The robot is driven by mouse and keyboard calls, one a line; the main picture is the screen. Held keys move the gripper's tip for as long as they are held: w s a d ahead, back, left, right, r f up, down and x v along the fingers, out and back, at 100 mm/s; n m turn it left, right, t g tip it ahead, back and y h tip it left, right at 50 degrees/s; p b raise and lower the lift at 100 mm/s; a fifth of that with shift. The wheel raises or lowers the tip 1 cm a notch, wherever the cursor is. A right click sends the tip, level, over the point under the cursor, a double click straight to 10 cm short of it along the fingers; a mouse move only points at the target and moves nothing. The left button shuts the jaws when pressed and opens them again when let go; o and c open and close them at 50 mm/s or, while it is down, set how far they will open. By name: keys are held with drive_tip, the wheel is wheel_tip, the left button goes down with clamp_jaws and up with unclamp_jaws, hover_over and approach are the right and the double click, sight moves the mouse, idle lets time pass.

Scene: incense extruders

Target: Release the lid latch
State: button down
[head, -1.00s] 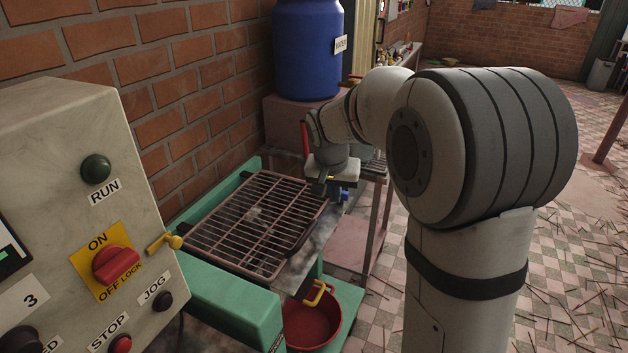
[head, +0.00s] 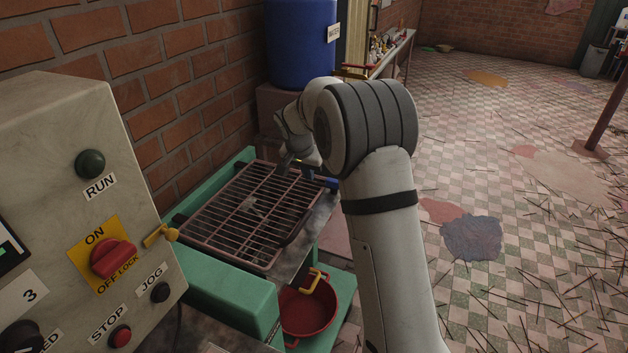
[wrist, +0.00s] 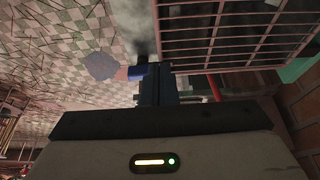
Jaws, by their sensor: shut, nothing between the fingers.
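A barred grate lid (head: 245,215) lies flat over the green machine, with dark rims at its sides. A small blue part (head: 331,183), which looks like the latch, is at the lid's far right corner. It also shows in the wrist view (wrist: 138,72), just left of my fingertips. My gripper (wrist: 157,74) is shut with nothing between its fingers, beside the blue part; I cannot tell whether they touch.
A control box (head: 75,200) with a red switch and buttons stands at the near left. A yellow handle (head: 313,280) shows above a red pot (head: 308,312) at the front right. A blue barrel (head: 300,45) and the brick wall lie behind. Open floor is at right.

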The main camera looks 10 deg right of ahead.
sight(320, 189)
drive_tip(key=p+x, duration=0.1)
drive_tip(key=x, duration=0.8)
drive_tip(key=shift+d+f+p, duration=0.15)
drive_tip(key=shift+f+p, duration=0.1)
drive_tip(key=shift+p, duration=0.05)
drive_tip(key=shift+w+d+p, duration=0.35)
drive_tip(key=shift+w+d, duration=0.2)
drive_tip(key=shift+w, duration=0.35)
drive_tip(key=shift+w+d+p, duration=0.3)
drive_tip(key=shift+w+d, duration=0.25)
drive_tip(key=shift+w, duration=0.3)
drive_tip(key=shift+a, duration=0.15)
